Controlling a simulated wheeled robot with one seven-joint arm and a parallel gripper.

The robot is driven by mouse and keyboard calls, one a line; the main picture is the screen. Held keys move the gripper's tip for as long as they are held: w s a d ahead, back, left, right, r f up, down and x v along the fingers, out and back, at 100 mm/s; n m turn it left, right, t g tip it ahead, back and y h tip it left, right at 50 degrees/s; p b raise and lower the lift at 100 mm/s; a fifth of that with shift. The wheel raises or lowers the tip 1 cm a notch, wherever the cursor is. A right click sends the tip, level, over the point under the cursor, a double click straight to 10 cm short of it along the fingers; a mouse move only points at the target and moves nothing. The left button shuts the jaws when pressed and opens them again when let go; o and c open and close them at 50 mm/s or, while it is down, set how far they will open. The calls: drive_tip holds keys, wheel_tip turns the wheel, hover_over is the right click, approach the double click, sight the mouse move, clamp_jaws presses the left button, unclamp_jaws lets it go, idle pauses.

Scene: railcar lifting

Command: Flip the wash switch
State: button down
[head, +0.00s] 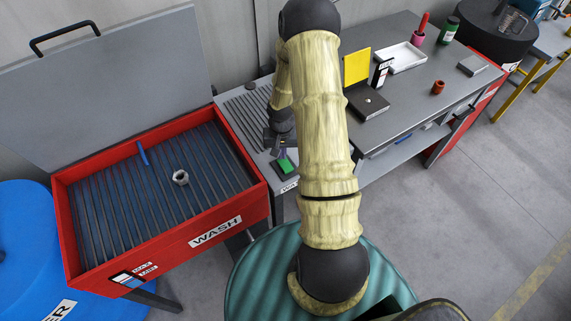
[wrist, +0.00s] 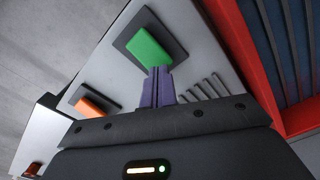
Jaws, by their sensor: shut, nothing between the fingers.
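A green rocker switch (head: 284,166) on a dark base sits at the front of the grey ribbed counter, beside the red wash tank. It also shows in the wrist view (wrist: 148,47), with an orange switch (wrist: 91,106) on a similar base to its left. No label naming either switch is readable. My gripper (wrist: 158,72) is shut and empty; its purple fingertips are at the near edge of the green switch. I cannot tell whether they touch it. In the head view my gripper (head: 281,153) is just above and behind the green switch, and the orange switch is hidden.
The red wash tank (head: 229,213) stands open at the left, holding a metal nut (head: 181,177) and a blue stick (head: 143,153). At right, a grey bench (head: 410,95) carries a yellow plate (head: 357,65), a white tray (head: 402,57) and small parts.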

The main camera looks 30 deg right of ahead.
drive_tip(key=shift+f+b, duration=0.55)
drive_tip(key=shift+f, duration=0.25)
idle(0.4)
drive_tip(key=shift+r+p, duration=2.6)
drive_tip(key=shift+r, duration=0.95)
drive_tip(key=s+a+r+n+t+b, duration=0.1)
drive_tip(key=s+a+r+n+b, duration=0.1)
drive_tip(key=s+a+r, duration=0.4)
drive_tip(key=s+a+r+n+t+b, duration=0.1)
drive_tip(key=s+a+r+n+b, duration=0.1)
drive_tip(key=s+a+r, duration=0.4)
wheel_tip(320, 180, up, 5)
drive_tip(key=shift+s+a+r+n+t+b, duration=0.2)
drive_tip(key=shift+s+a+n+t+b, duration=0.15)
drive_tip(key=shift+a+n, duration=0.45)
